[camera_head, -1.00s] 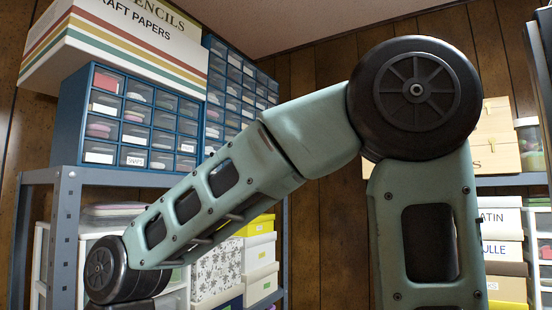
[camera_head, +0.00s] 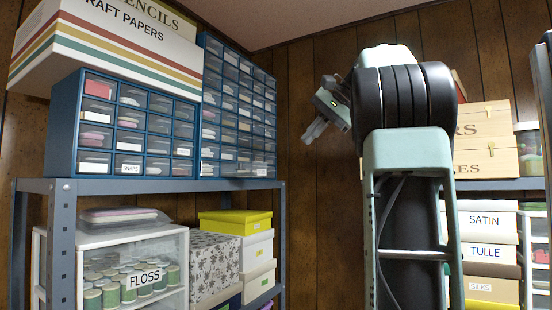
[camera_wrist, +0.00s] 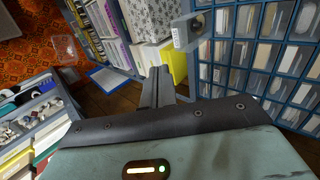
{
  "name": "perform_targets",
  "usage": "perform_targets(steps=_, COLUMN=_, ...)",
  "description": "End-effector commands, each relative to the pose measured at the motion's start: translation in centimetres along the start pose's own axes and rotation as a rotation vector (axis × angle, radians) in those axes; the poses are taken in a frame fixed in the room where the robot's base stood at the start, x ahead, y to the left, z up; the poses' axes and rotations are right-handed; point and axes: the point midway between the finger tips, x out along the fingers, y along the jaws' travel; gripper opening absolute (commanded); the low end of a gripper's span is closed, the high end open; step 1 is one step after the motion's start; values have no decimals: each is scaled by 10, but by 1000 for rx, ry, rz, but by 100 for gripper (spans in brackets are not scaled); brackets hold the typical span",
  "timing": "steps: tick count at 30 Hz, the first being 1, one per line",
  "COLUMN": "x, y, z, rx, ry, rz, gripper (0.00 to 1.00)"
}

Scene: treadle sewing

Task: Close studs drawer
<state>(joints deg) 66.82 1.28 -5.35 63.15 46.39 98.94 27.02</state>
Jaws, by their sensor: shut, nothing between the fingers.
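The large blue cabinet of small clear drawers (camera_head: 238,105) stands on the shelf in the head view. In the wrist view its drawer fronts fill the upper right (camera_wrist: 248,60). One clear drawer (camera_wrist: 187,32) with a pale label appears to stick out from that cabinet. Its label is too small to read, so I cannot tell whether it is the studs drawer. My gripper (camera_head: 316,128) is raised to the right of the cabinet, apart from it. In the wrist view the fingers of my gripper (camera_wrist: 157,75) are together and empty, below and left of the protruding drawer.
A smaller blue drawer cabinet (camera_head: 130,125) stands on the near shelf (camera_head: 130,186). Below are a floss box (camera_head: 140,265), a floral box (camera_head: 212,265) and yellow-lidded boxes (camera_head: 235,220). In the wrist view, open compartments (camera_wrist: 30,125) lie lower left.

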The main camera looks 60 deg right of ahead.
Motion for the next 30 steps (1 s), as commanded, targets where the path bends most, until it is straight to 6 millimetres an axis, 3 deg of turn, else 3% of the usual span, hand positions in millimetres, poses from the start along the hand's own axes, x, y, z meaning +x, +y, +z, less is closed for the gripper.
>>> perform_targets(steps=2, x=-8, y=1, z=-2, rx=11, ry=12, rz=-3, gripper=0)
perform_targets(steps=5, x=-5, y=2, z=-3, rx=13, ry=15, rz=-5, gripper=0)
perform_targets(steps=20, x=88, y=0, z=-3, rx=12, ry=12, rz=-3, gripper=0)
perform_targets(steps=30, x=116, y=-26, z=-5, rx=10, ry=15, rz=-4, gripper=0)
